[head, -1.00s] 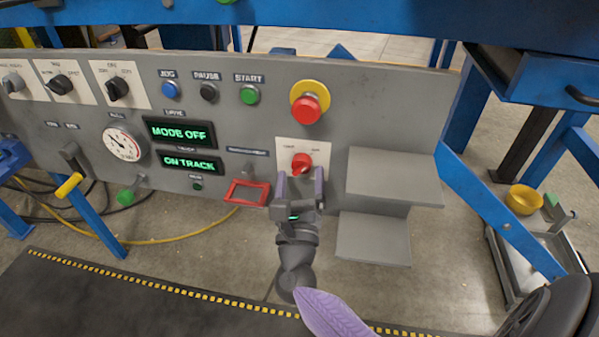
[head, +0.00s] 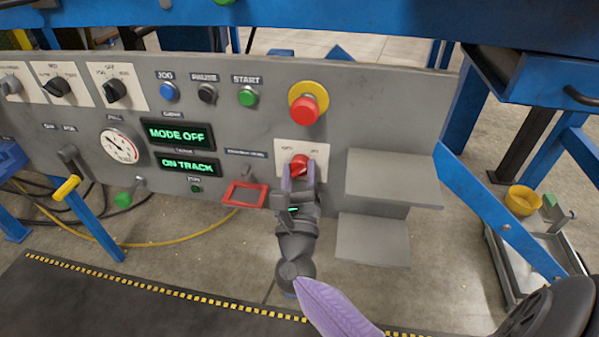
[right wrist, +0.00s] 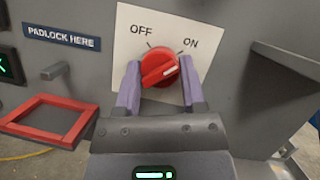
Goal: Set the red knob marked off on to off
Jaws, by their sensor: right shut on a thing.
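The red knob (head: 300,163) sits on a white plate (head: 288,148) on the grey panel. In the right wrist view, the red knob (right wrist: 158,66) lies below the printed words OFF, upper left, and ON, upper right. A white line on the knob points right and slightly up, on the ON side. My right gripper (head: 299,176) reaches the knob from below. In the right wrist view, its purple fingers (right wrist: 160,82) stand on either side of the knob and are shut on it.
A red emergency button (head: 305,103) on a yellow ring is above the knob. Grey shelves (head: 390,180) jut out at the right. A red frame (head: 245,194) sticks out at the left, below a PADLOCK HERE label (right wrist: 62,37). A display (head: 178,134) reads MODE OFF.

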